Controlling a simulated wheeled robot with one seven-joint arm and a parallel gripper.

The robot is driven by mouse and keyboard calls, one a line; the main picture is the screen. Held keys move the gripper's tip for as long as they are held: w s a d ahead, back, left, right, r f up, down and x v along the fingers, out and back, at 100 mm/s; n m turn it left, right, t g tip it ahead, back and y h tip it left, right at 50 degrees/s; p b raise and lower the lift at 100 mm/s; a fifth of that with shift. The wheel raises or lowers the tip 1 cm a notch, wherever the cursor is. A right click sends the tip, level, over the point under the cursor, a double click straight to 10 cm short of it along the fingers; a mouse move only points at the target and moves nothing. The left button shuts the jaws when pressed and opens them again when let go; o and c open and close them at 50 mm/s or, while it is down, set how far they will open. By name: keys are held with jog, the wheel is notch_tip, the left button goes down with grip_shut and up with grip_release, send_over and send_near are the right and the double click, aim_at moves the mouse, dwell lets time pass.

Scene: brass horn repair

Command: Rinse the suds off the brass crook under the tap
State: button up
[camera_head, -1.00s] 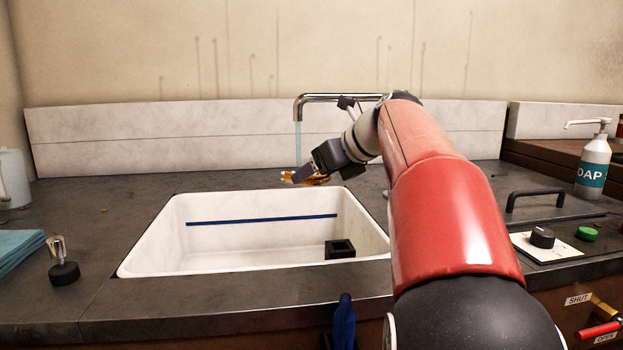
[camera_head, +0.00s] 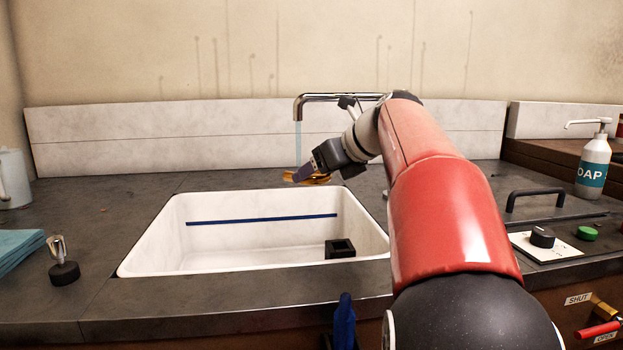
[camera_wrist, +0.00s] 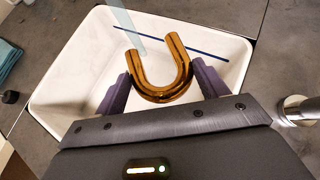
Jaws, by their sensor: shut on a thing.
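The brass crook (camera_wrist: 160,84) is a shiny U-shaped tube, held in my gripper (camera_wrist: 160,92) with the purple fingers on either side of its bend. In the head view the crook (camera_head: 303,177) is above the back part of the sink, with my gripper (camera_head: 325,163) shut on it. The chrome tap (camera_head: 325,97) runs a thin stream of water (camera_head: 298,140) down to the crook. In the wrist view the stream (camera_wrist: 125,22) comes down near the crook's left open end. I see no suds on the crook's visible surface.
The white sink (camera_head: 165,240) has a blue line on its back wall and a black square block (camera_head: 340,249) inside. A soap bottle (camera_head: 592,165) and a control plate with a knob (camera_head: 542,237) are at right. A blue cloth (camera_head: 18,247) and a small stand (camera_head: 63,265) are at left.

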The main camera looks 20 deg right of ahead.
jog(key=shift+s, duration=0.1)
jog(key=s+d, duration=0.5)
jog(key=shift+s+d, duration=0.15)
jog(key=shift+d, duration=0.25)
dwell(0.3)
dwell(1.2)
jog(key=s+d+r, duration=0.1)
jog(key=d+r, duration=0.1)
jog(key=s+d+r, duration=0.1)
jog(key=s+r, duration=0.1)
jog(key=shift+s+d, duration=0.15)
jog(key=shift+d, duration=0.2)
jog(key=shift+s, duration=0.1)
dwell(0.5)
